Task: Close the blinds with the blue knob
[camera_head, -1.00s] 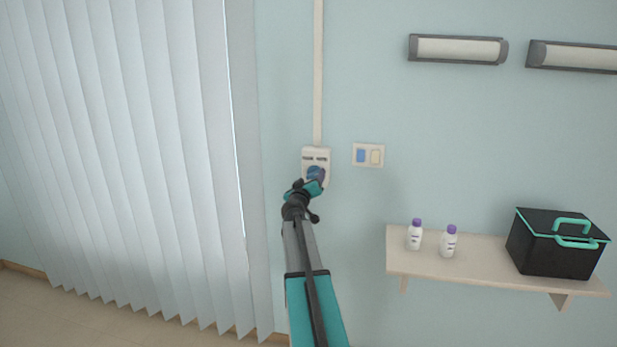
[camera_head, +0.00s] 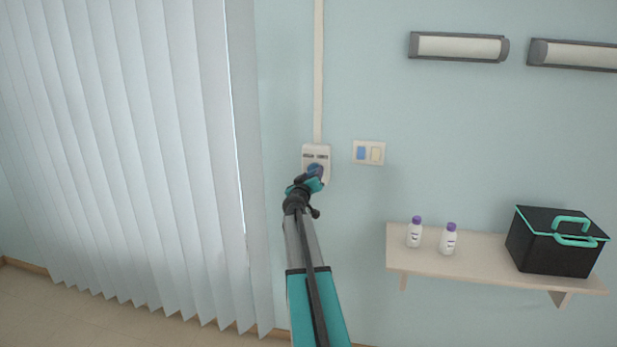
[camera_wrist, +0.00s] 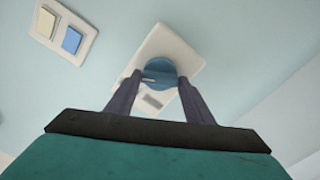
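The blue knob (camera_head: 315,170) sits on a white wall plate (camera_head: 325,153) with small dark labels. In the wrist view the round blue knob (camera_wrist: 161,73) lies between the tips of my two dark fingers, on the tilted plate (camera_wrist: 186,52). My gripper (camera_head: 313,180) reaches the knob from below, and its fingers appear to press on both sides of it (camera_wrist: 159,78). The pale vertical blinds (camera_head: 130,150) hang at the left. Their slats stand angled and overlapping, with a thin bright gap near the right end.
A switch plate (camera_head: 368,153) with a blue and a cream switch is right of the knob. A shelf (camera_head: 480,268) holds two white bottles (camera_head: 414,235) (camera_head: 448,241) and a black box (camera_head: 555,245) with teal handles. Wall lamps (camera_head: 458,48) hang above. A pale conduit (camera_head: 318,75) runs upward.

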